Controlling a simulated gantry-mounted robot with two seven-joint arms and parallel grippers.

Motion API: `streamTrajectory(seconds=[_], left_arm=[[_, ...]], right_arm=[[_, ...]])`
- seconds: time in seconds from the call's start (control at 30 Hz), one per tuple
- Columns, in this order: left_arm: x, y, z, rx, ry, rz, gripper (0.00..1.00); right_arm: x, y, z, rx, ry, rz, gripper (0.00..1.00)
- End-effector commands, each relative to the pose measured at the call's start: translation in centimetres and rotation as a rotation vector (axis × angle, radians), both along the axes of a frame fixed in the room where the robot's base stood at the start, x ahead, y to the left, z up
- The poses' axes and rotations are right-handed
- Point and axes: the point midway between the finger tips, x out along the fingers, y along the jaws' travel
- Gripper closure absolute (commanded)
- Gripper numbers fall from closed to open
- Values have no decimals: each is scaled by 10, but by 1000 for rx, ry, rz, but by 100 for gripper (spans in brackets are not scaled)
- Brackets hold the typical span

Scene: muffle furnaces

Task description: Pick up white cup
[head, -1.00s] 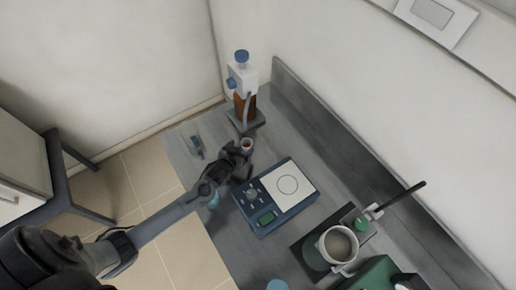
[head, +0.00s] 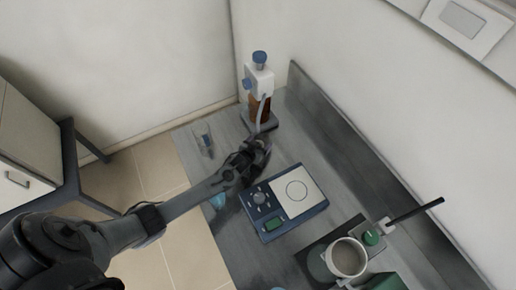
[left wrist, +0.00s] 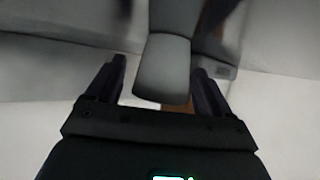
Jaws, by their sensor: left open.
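My left gripper (head: 259,150) is open over the bench, just in front of the reagent bottle and behind the balance. In the left wrist view its two fingers (left wrist: 158,66) stand apart, one on each side of a pale grey-white, smooth object (left wrist: 163,78). This looks like the white cup, but blur and the close view leave it uncertain. I cannot tell whether the fingers touch it. In the head view the small cup is hidden behind the gripper. My right gripper is not in view.
A bottle with a blue-capped dispenser (head: 260,95) stands close behind the gripper. A blue balance (head: 284,204) is in front, and a stirrer with a large pale beaker (head: 346,258) is at lower right. A wall runs behind.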

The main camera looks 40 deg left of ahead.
Motion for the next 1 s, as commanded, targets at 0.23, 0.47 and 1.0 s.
streamTrajectory(seconds=[0.23, 0.47, 1.0], left_arm=[[3, 1, -1, -1, -1, 0, 19], [3, 0, -1, -1, 0, 0, 43], [3, 1, 0, 0, 0, 0, 76]], right_arm=[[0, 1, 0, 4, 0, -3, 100], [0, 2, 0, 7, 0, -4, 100], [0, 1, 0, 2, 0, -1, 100]])
